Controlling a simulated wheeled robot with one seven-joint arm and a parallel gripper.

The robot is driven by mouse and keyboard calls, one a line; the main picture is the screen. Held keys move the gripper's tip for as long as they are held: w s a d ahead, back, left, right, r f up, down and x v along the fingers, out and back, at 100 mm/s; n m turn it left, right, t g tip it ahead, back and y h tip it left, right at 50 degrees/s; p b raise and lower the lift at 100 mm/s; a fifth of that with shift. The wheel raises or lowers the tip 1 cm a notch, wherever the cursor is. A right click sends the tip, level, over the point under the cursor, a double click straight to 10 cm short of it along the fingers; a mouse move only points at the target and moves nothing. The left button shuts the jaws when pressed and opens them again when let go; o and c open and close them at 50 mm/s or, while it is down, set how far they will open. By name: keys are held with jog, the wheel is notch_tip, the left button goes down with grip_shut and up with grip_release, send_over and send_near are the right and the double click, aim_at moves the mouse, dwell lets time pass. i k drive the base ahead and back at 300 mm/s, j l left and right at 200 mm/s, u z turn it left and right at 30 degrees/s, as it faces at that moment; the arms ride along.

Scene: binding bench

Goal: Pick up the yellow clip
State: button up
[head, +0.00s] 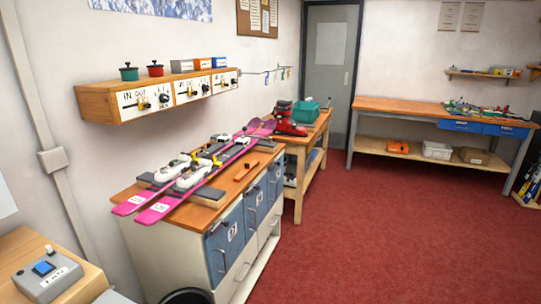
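I cannot pick out a yellow clip for certain. Small yellow parts (216,161) show among the white and black bindings on a pair of pink skis (160,209), which lie across the bench. A thin rail (256,72) on the left wall carries several small coloured pieces, too small to tell apart. My gripper is not in view.
The skis rest on a wooden-topped cabinet (262,176) with blue-grey doors. A wall box (97,103) with levers hangs above it. A red boot (290,119) and green bin (305,112) stand on the bench behind. A long workbench (395,106) stands at the back. Red floor (380,235) is clear.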

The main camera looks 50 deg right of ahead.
aim_at(220, 165)
jog(key=z, duration=0.7)
jog(key=i+l+u, duration=0.1)
jog(key=u, duration=0.3)
jog(key=i+l+u, duration=0.15)
jog(key=u, duration=0.25)
jog(key=i+l+u, duration=0.15)
jog(key=u, duration=0.25)
